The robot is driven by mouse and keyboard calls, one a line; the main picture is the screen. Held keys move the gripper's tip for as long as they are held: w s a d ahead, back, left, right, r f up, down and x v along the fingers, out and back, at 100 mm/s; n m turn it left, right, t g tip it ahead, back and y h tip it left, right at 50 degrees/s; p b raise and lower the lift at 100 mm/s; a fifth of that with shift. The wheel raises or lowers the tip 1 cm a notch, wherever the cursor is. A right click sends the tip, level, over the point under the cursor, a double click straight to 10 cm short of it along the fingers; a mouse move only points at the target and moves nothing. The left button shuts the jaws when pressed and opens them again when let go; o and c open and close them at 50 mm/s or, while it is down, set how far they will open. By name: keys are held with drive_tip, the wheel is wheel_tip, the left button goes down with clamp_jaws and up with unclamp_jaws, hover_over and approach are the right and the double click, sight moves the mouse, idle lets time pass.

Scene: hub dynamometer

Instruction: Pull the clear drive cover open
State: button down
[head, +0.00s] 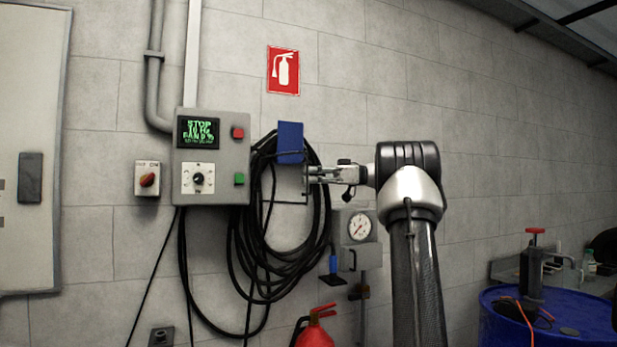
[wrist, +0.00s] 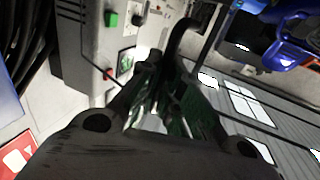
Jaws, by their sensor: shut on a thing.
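My gripper (head: 312,175) reaches left from my arm, in front of the coiled black cable on the wall. Its fingers are shut on a dark curved bar (wrist: 181,38), which rises from between the fingertips in the wrist view (wrist: 172,72). The bar looks like the handle of the clear drive cover. In the head view a thin dark edge (head: 306,192) runs down at the fingertips and turns left; it may be the cover's frame. The clear panel itself is hard to make out, so I cannot tell how far it is open.
A grey control box (head: 212,156) with a green display hangs left of the cable coil (head: 250,240). A red-knobbed switch (head: 148,179) is beside it. A pressure gauge (head: 360,227) and a red extinguisher (head: 315,335) are below my gripper. A blue drum (head: 500,315) stands right.

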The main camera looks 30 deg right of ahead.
drive_tip(key=c, duration=1.9)
unclamp_jaws()
drive_tip(key=shift+r, duration=0.1)
drive_tip(key=shift+o, duration=0.2)
drive_tip(key=v, duration=0.7)
drive_tip(key=shift+d, duration=0.15)
drive_tip(key=shift+s, duration=0.1)
